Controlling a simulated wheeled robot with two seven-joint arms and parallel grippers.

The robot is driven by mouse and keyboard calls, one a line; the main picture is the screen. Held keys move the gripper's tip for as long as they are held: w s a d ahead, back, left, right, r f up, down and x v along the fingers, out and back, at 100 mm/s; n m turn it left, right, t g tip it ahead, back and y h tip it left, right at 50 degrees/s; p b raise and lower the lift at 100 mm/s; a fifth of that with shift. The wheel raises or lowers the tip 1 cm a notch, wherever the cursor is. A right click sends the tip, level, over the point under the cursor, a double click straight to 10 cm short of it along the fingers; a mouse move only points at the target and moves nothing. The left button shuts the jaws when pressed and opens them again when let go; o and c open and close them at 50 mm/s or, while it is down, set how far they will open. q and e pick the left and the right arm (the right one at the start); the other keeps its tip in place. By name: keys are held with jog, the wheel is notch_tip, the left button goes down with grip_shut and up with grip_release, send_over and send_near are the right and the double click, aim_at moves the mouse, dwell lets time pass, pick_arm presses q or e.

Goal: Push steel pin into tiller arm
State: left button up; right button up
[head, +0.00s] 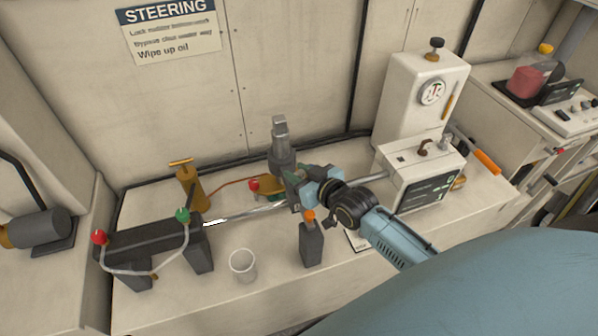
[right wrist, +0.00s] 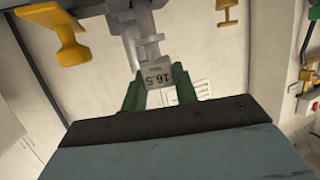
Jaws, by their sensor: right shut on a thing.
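My right gripper (head: 293,184) is beside the foot of an upright grey metal fitting (head: 280,140) on the bench, which may carry the tiller arm. In the right wrist view its green fingers (right wrist: 157,82) are shut on a small grey piece marked "16.5" (right wrist: 158,74). Grey metal parts (right wrist: 138,28) stand just beyond this piece; I cannot tell whether they touch. I cannot make out the steel pin clearly or say whether the held piece belongs to it. A bright steel rod (head: 240,214) runs from the dark cylinder toward the gripper. My left gripper is out of view.
The dark cylinder (head: 140,238) has red and green caps and a hose. A brass pump (head: 190,188) is behind left. A white instrument box (head: 420,172) is at right. The front left bench is clear.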

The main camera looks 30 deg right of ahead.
jog(key=shift+f+b, duration=0.75)
jog(key=shift+f, duration=0.5)
dwell(0.6)
jog(key=o, duration=1.1)
jog(key=v, duration=1.3)
jog(key=shift+s+r, duration=0.15)
